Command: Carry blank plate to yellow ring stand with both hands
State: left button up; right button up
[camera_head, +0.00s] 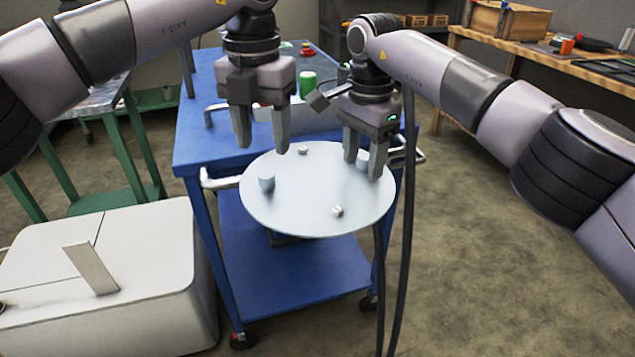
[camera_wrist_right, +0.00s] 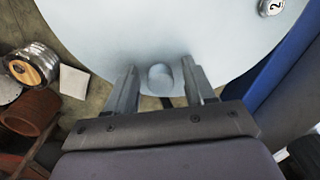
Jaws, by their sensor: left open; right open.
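The blank plate (camera_head: 315,215) is a round pale blue-grey disc, lying level at the front edge of the blue cart; what holds it up is mostly hidden. It carries a pale knob (camera_head: 267,183) at its left and small silver fittings. My left gripper (camera_head: 263,147) is open and empty above the plate's far left edge. My right gripper (camera_head: 363,168) is open at the plate's right side. In the right wrist view, the plate's right knob (camera_wrist_right: 160,77) stands between the right fingers (camera_wrist_right: 161,88), with gaps on both sides. I cannot make out a yellow ring stand.
The blue cart (camera_head: 200,130) has a green can (camera_head: 307,84) and a red-and-yellow item (camera_head: 307,49) on top. A white box-shaped machine (camera_head: 100,270) stands at left, a wooden workbench (camera_head: 590,75) at back right. Black cables hang beside the plate. Floor at right is clear.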

pick_arm(q)
jog(key=shift+r, duration=2.9)
pick_arm(e)
jog(key=shift+r, duration=3.75)
